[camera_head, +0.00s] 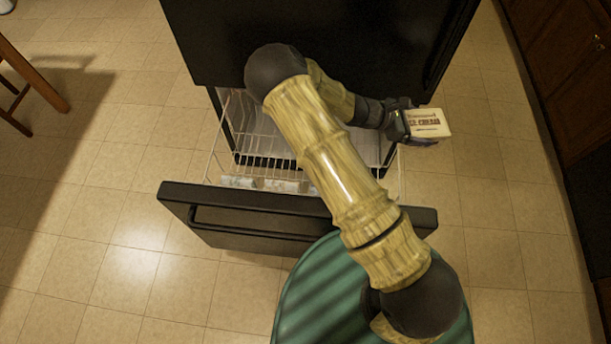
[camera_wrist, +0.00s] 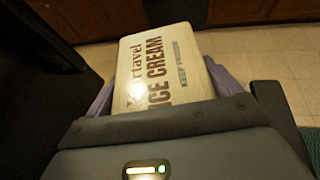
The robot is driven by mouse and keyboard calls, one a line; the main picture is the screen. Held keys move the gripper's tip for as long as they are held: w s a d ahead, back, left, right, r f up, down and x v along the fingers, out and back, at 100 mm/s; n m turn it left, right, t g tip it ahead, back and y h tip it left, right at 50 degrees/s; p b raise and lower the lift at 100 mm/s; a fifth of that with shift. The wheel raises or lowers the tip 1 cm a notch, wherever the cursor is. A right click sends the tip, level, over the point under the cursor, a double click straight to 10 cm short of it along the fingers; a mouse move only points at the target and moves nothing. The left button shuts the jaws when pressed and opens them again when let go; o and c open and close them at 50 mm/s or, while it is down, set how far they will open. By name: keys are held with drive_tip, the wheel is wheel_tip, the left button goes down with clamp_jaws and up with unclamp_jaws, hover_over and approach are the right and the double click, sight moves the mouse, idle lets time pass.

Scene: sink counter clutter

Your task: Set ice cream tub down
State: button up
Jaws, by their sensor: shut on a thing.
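The ice cream tub (camera_head: 428,123) is a cream-coloured box with dark lettering. My gripper (camera_head: 408,124) is shut on it and holds it in the air, to the right of the open freezer drawer. In the wrist view the tub (camera_wrist: 165,65) sits between the fingers of my gripper (camera_wrist: 160,92), its printed face toward the camera. The tub's near end is hidden by the gripper body. The floor shows beyond the tub, with no surface touching it in view.
A black refrigerator (camera_head: 320,40) stands at the back. Its bottom drawer (camera_head: 255,215) is pulled out, with a white wire basket (camera_head: 215,150) and several packages (camera_head: 265,184) inside. Wooden cabinets (camera_head: 570,80) line the right. A wooden chair (camera_head: 35,85) stands at left. Tiled floor is clear between.

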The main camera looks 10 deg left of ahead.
drive_tip(key=w+a+f+t+b, duration=0.1)
drive_tip(key=w+a+f+b, duration=0.1)
drive_tip(key=f+b, duration=0.7)
drive_tip(key=w+a+f+n+t+b, duration=0.1)
drive_tip(key=w+a+f+b, duration=0.2)
drive_tip(key=f+b, duration=0.7)
drive_tip(key=w+a+f+n+b, duration=0.1)
drive_tip(key=w+a+f+b, duration=0.2)
drive_tip(key=f, duration=1.1)
drive_tip(key=w+b, duration=0.3)
drive_tip(key=b, duration=0.3)
drive_tip(key=shift+f+t+y, duration=0.2)
drive_tip(key=shift+t+y, duration=0.1)
drive_tip(key=shift+t, duration=0.1)
wheel_tip(320, 180, down, 6)
drive_tip(key=b, duration=0.3)
drive_tip(key=shift+f, duration=0.2)
drive_tip(key=shift+f+b, duration=0.7)
drive_tip(key=shift+f, duration=1.1)
